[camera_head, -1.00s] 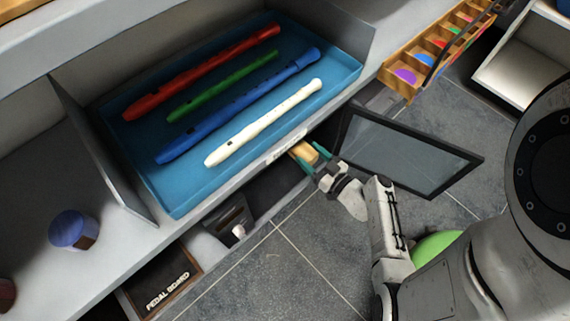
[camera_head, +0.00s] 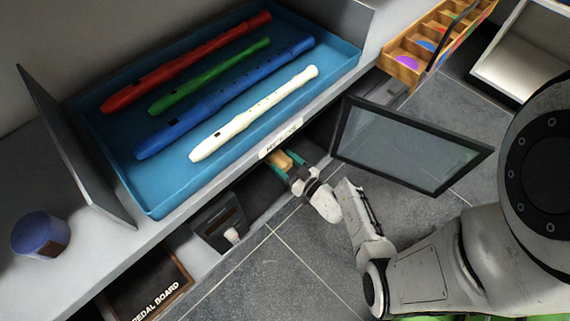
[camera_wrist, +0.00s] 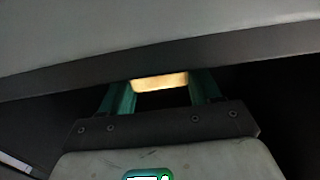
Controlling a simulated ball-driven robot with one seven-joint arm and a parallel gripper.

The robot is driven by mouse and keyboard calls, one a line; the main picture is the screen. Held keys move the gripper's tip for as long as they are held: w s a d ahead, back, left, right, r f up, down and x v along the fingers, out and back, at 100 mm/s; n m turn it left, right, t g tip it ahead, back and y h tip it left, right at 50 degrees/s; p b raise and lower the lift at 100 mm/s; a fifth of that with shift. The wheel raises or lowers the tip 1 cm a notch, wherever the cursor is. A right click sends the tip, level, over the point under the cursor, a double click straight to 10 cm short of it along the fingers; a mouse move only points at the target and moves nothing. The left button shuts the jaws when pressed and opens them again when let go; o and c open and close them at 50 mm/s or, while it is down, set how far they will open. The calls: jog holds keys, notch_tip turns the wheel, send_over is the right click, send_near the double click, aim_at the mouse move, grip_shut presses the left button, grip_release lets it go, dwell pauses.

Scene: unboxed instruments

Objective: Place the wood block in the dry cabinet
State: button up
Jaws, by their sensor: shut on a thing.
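My gripper (camera_head: 288,168) is shut on the wood block (camera_head: 281,160), a small tan piece between its teal fingers. The block also shows in the wrist view (camera_wrist: 160,82), lit between the fingertips of my gripper (camera_wrist: 160,90). In the head view the gripper and block are at a dark opening under the counter, below its white label. A framed glass door (camera_head: 410,145) stands swung open to the right of that opening. I take this to be the dry cabinet's door. The inside is dark, and how deep the block sits in it is hard to tell.
A blue tray (camera_head: 143,200) with several recorders lies on the counter above. A blue jar (camera_head: 40,235) stands at the left. An orange sectioned drawer (camera_head: 440,32) is at the upper right. A pedal board (camera_head: 150,290) and a dark box (camera_head: 218,222) sit lower left.

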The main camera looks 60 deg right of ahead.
jog(key=o, duration=1.2)
